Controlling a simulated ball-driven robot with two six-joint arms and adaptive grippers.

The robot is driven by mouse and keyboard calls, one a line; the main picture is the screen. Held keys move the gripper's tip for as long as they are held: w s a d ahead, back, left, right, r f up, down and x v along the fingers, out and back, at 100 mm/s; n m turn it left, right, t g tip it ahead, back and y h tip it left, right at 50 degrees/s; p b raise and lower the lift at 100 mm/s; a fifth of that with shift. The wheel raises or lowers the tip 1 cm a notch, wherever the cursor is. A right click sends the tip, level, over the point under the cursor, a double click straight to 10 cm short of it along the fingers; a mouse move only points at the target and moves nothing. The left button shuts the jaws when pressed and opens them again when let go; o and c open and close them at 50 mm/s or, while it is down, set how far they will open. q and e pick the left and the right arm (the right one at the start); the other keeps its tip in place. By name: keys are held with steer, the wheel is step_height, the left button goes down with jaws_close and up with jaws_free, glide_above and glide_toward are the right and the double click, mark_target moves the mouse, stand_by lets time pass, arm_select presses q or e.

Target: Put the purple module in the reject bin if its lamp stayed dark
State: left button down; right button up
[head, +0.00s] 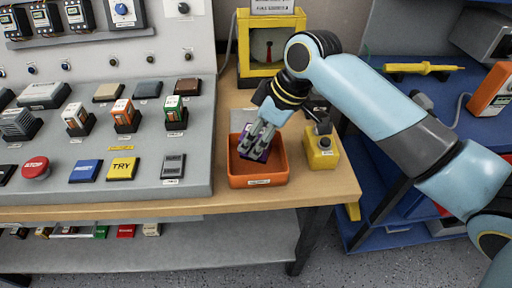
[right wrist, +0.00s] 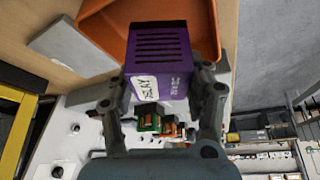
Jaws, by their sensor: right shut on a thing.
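The purple module (head: 264,155) is between the fingers of my right gripper (head: 257,142), at the orange reject bin (head: 258,181). In the right wrist view the module (right wrist: 160,52) shows its slotted purple side and a white label reading RELAY, with one finger of the gripper (right wrist: 162,85) on each side. The bin (right wrist: 98,42) lies beyond it there. In the head view the module is within the bin's outline; I cannot tell whether it touches the floor. No lit lamp shows on its visible faces. My left gripper is not in view.
The grey console (head: 110,190) with a red STOP button (head: 36,167) and a yellow TRY button (head: 122,168) stands left of the bin. A yellow block (head: 322,152) sits close on the bin's right. A yellow-framed box (head: 270,50) stands behind.

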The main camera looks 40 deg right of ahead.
step_height(320, 180, down, 4)
steer(key=shift+r, duration=0.25)
steer(key=shift+f, duration=0.25)
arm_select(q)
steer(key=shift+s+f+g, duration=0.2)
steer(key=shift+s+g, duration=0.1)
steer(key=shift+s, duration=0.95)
arm_select(e)
steer(key=shift+f, duration=0.1)
steer(key=o, duration=1.2)
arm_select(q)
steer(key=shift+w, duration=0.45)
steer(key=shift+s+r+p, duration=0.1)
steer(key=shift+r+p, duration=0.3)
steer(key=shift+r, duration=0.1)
arm_select(e)
steer(key=v, duration=1.2)
